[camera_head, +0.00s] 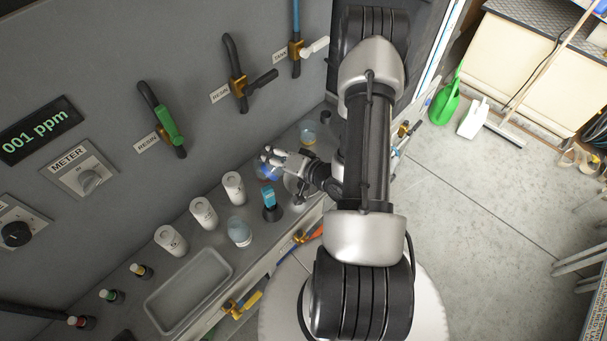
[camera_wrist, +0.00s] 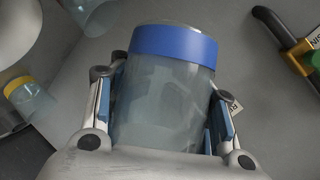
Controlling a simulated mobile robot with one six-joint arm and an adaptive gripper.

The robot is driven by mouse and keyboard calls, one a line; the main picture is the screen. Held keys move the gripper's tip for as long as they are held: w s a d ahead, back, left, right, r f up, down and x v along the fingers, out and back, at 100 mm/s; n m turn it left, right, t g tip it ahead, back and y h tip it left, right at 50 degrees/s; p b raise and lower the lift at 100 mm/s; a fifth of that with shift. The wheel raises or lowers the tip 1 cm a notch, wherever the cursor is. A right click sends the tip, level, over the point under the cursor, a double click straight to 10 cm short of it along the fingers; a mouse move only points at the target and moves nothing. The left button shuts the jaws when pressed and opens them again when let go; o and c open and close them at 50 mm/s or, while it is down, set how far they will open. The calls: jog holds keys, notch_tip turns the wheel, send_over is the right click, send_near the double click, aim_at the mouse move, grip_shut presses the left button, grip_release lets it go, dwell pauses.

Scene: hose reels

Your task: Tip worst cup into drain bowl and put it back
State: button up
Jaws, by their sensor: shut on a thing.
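My gripper (camera_head: 271,160) is shut on a clear cup with a blue band (camera_wrist: 165,95), one finger on each side of it. In the head view this cup is small, partly hidden by the fingers, near the wall side of the counter. In the wrist view its blue rim is toward the top, and I cannot tell how full it is. Another clear cup (camera_head: 240,232) stands nearer the front. I cannot make out a drain bowl for certain.
A rectangular grey tray (camera_head: 189,291) lies on the counter. White canisters (camera_head: 203,213), a blue-topped probe in a dark holder (camera_head: 269,201) and dropper bottles (camera_head: 111,296) stand nearby.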

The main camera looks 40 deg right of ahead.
jog(key=shift+w+a+r+n+g+h+p, duration=0.1)
jog(key=shift+a+r+n+g+h+p, duration=0.35)
jog(key=shift+a+n+h, duration=0.5)
jog(key=shift+w+a+r+n+g+h+p, duration=0.25)
jog(key=shift+a+n+h+p, duration=0.3)
jog(key=shift+n+h, duration=0.7)
jog(key=shift+a+r+n+g+h+p, duration=0.35)
jog(key=shift+a+n+h+p, duration=0.3)
jog(key=shift+n+h, duration=0.4)
jog(key=shift+w, duration=0.1)
